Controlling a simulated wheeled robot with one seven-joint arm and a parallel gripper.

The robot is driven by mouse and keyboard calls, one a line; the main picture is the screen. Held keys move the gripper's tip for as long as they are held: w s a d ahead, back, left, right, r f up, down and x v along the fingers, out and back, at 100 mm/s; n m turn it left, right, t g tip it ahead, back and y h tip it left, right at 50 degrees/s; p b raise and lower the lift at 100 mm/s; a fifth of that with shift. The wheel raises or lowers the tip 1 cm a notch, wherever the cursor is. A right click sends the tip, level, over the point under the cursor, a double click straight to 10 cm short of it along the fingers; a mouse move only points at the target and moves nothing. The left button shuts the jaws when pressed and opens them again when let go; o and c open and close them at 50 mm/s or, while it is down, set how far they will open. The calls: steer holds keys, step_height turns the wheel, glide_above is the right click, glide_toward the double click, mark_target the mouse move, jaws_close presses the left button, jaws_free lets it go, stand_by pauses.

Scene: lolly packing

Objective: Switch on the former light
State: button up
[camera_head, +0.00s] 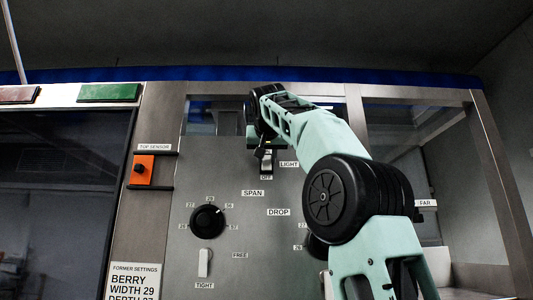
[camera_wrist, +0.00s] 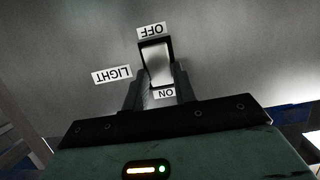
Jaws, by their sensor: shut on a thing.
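The light switch is a pale rocker in a black frame on the grey metal panel. It shows in the wrist view (camera_wrist: 156,66) between an OFF label and an ON label, with a LIGHT label beside it. In the head view the switch (camera_head: 266,166) is partly hidden by my arm, with the OFF label below it. My gripper (camera_wrist: 158,82) has its two fingers on either side of the switch, at the ON end, and is shut on it. In the head view the fingertips are small and dark. I cannot tell which way the rocker is tipped.
The panel (camera_head: 232,240) also carries a black SPAN dial (camera_head: 207,222), a DROP dial partly behind my arm, and a white TIGHT/FREE lever (camera_head: 205,263). An orange top sensor (camera_head: 144,170) is mounted at left. A FORMER SETTINGS sheet (camera_head: 134,284) hangs below it.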

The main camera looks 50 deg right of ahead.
stand_by(0.4)
steer(key=o, duration=1)
steer(key=v, duration=1.7)
steer(key=shift+r, duration=0.4)
steer(key=shift+s, duration=0.1)
